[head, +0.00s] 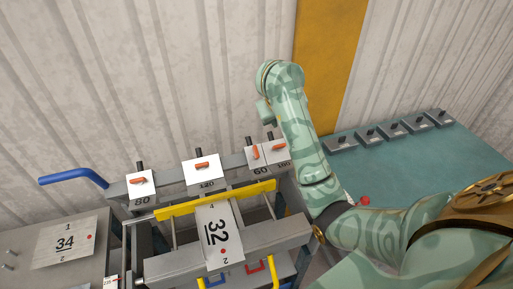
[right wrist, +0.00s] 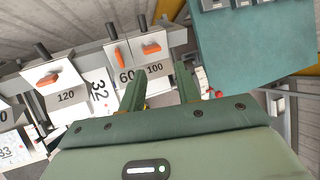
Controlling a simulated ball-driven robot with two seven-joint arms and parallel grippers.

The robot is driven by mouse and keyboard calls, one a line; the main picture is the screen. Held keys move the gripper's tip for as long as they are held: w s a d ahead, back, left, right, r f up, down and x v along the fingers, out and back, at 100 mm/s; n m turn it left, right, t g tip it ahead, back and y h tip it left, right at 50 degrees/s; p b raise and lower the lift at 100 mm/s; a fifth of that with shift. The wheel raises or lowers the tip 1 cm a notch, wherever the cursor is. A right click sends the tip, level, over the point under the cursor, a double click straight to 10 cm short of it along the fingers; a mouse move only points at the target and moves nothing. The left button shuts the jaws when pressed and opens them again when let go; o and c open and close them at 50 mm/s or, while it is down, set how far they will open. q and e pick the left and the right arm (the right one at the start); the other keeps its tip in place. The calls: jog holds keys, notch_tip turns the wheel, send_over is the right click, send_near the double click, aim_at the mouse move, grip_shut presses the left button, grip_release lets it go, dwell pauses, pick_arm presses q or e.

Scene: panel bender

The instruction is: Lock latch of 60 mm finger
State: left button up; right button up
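The 60 mm finger (head: 261,163) is a narrow white plate marked 60 on the bender's grey beam, beside the 100 finger. Its orange latch (head: 255,152) stands nearly upright, unlike the more level latches beside it. In the right wrist view the 60 finger (right wrist: 122,62) and its upright latch (right wrist: 117,55) lie above my right gripper's left fingertip. My right gripper (right wrist: 160,83) is open and empty, with its two green fingers apart. It points toward the 60 and 100 fingers and appears clear of the latch. In the head view its fingers cannot be made out. My left gripper is out of view.
The 100 finger (right wrist: 154,66), 120 finger (head: 203,171) and 80 finger (head: 141,188) share the beam. A yellow bar (head: 215,199) and a plate marked 32 (head: 217,236) lie in front. A teal table (head: 420,160) with several small grey blocks stands at right.

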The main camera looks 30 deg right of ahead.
jog(key=a+y, duration=0.3)
jog(key=a, duration=0.2)
jog(key=b, duration=0.4)
send_near(256, 150)
jog(key=shift+y, duration=0.3)
jog(key=x, duration=0.3)
jog(key=b+x, duration=0.1)
jog(key=x, duration=0.4)
jog(key=shift+w+d+f+b, duration=0.2)
jog(key=shift+d+f+b, duration=0.1)
jog(key=shift+d, duration=0.05)
grip_shut()
